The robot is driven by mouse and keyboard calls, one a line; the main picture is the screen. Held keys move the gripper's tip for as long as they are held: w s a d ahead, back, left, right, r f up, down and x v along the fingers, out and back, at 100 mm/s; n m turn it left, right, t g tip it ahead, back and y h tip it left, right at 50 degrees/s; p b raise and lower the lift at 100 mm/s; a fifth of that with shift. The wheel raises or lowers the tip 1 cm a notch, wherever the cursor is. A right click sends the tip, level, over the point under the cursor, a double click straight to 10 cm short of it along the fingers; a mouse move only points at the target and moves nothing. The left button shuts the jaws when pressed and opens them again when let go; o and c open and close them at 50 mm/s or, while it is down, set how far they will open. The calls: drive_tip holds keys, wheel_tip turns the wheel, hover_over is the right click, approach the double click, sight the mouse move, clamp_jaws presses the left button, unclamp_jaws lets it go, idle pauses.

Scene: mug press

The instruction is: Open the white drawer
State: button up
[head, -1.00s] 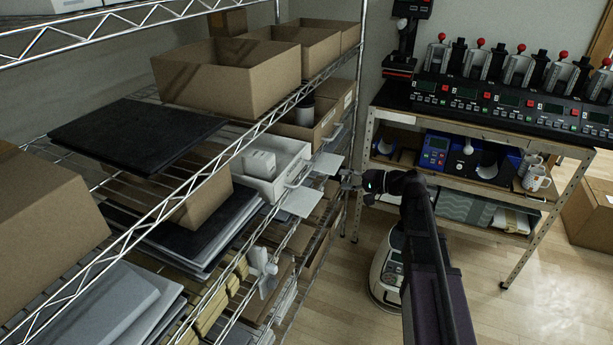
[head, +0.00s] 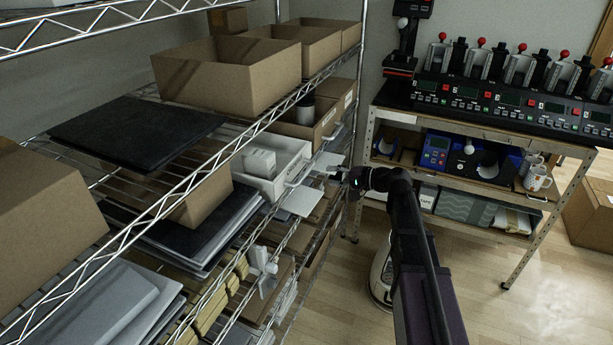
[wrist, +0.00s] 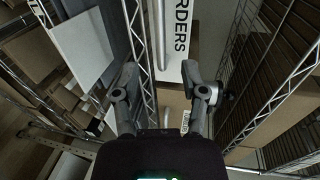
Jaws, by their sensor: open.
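The white drawer (head: 271,187) sits on the wire shelf in the head view, with a small white box (head: 260,161) in it. In the wrist view its white front (wrist: 202,35) shows part of a label reading "RDERS", and a pale bar handle (wrist: 160,35) runs beside the letters. My gripper (head: 337,173) is at the shelf edge, to the right of the drawer front. In the wrist view my gripper (wrist: 158,72) is open and empty, its two fingers apart on either side of the handle line. I see no contact with the handle.
Cardboard bins (head: 225,78) stand on the shelf above. An open cardboard bin (head: 308,128) sits behind the drawer. White label flaps (head: 301,202) stick out near the shelf edge. A bench with mug presses (head: 500,100) stands at the right. The floor (head: 460,285) before it is clear.

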sight(307, 174)
drive_tip(key=b+x, duration=0.1)
drive_tip(key=x, duration=0.8)
drive_tip(key=shift+a+b, duration=0.25)
drive_tip(key=shift+b, duration=0.15)
clamp_jaws()
drive_tip(key=shift+d, duration=0.3)
drive_tip(key=shift+a, duration=0.2)
drive_tip(key=shift+s, duration=0.1)
